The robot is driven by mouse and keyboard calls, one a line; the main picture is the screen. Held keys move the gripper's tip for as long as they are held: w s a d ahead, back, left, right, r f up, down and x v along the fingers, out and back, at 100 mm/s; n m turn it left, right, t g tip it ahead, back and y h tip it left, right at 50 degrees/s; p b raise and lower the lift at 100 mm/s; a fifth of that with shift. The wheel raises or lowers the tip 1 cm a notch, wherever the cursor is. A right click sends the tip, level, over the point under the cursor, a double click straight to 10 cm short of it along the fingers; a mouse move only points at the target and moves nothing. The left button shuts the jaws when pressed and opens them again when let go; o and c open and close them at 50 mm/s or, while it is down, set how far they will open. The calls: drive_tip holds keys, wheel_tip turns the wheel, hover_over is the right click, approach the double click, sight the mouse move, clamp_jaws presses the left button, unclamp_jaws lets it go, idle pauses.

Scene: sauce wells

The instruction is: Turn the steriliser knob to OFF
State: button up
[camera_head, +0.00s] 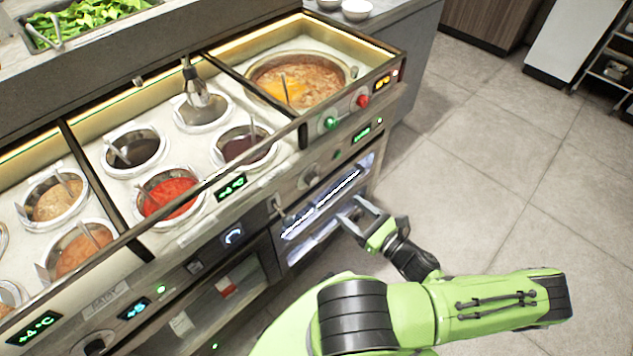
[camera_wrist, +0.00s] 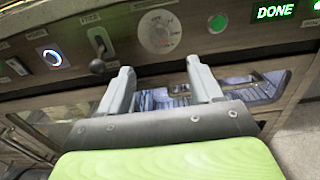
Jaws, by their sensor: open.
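A round pale dial knob (camera_wrist: 160,32) with printed marks around it sits on the front panel in the wrist view. It also shows in the head view (camera_head: 311,172), above a lit glass-fronted compartment (camera_head: 325,207). The marks are too small to read, so its setting cannot be told. My gripper (camera_head: 356,212) is open and empty in front of the compartment, below and to the right of the knob in the head view. In the wrist view my gripper (camera_wrist: 159,67) has its fingers apart, below the dial and not touching it.
A lever (camera_wrist: 98,52) stands out left of the dial. A green button (camera_wrist: 218,23) and a DONE display (camera_wrist: 275,11) are to its right. Sauce wells (camera_head: 170,190) line the counter top. The tiled floor (camera_head: 510,180) at right is clear.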

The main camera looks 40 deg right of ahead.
sight(315, 182)
drive_tip(key=w+b, duration=0.1)
drive_tip(key=w, duration=0.5)
drive_tip(key=w+b, duration=0.1)
drive_tip(key=w, duration=0.5)
drive_tip(key=shift+w+a+f+b, duration=0.1)
drive_tip(key=shift+w+a+b, duration=0.1)
drive_tip(key=shift+w+b, duration=0.15)
drive_tip(key=c, duration=1)
drive_tip(key=shift+c, duration=0.2)
